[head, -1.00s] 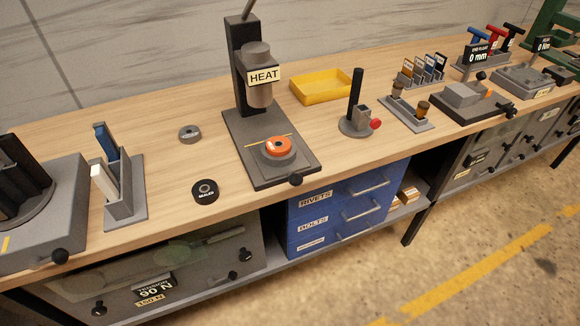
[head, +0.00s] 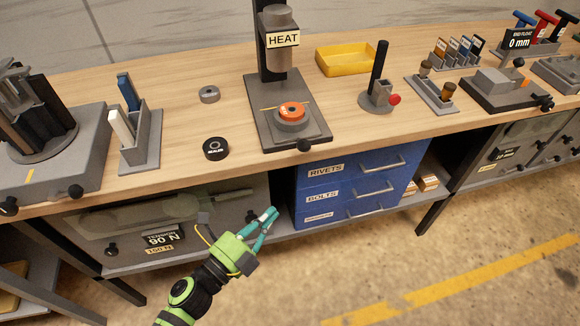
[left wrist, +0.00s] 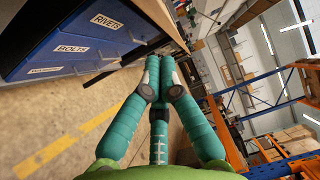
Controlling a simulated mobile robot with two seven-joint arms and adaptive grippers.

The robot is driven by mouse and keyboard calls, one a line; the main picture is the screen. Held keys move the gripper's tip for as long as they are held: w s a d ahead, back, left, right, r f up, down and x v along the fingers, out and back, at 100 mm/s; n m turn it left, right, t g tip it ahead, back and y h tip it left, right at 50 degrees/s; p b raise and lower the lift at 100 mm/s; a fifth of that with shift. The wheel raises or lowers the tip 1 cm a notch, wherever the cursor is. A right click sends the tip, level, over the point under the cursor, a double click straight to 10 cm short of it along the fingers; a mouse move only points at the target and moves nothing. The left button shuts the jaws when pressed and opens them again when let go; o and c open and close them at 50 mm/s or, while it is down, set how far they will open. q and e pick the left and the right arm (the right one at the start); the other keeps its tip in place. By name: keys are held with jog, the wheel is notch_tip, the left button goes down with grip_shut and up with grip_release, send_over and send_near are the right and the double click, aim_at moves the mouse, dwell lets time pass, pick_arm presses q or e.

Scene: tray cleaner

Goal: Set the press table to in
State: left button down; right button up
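The press marked HEAT (head: 283,40) stands on the bench. Its table (head: 289,129), a grey block carrying an orange ring (head: 291,110), sits on the base plate in front of the column, forward of the heating head. A dark knob (head: 303,145) is at the plate's front edge. My left gripper (head: 266,222) is low in front of the bench, below the press and left of the blue drawers. The right gripper is not in view.
A black puck (head: 215,148) and grey ring (head: 209,94) lie left of the press. A yellow tray (head: 345,59) and a post stand with a red knob (head: 381,95) are on the right. The blue drawers (head: 352,184) are below. Floor in front is clear.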

aim_at(295, 126)
pick_arm(q)
jog(key=w+d+r+m+h+p, duration=0.1)
jog(key=w+d+r+p, duration=0.3)
jog(key=w, duration=0.6)
jog(key=shift+w+d+r+m, duration=0.4)
jog(key=shift+d+r, duration=0.35)
jog(key=shift+d, duration=0.5)
jog(key=w+b, duration=0.1)
jog(key=w, duration=0.1)
jog(key=w+a, duration=0.1)
jog(key=shift+w+a+b, duration=0.2)
jog(key=shift+w+b, duration=0.15)
jog(key=shift+w, duration=0.05)
jog(key=shift+w+f, duration=0.1)
jog(key=shift+w, duration=0.35)
jog(key=shift+s, duration=0.25)
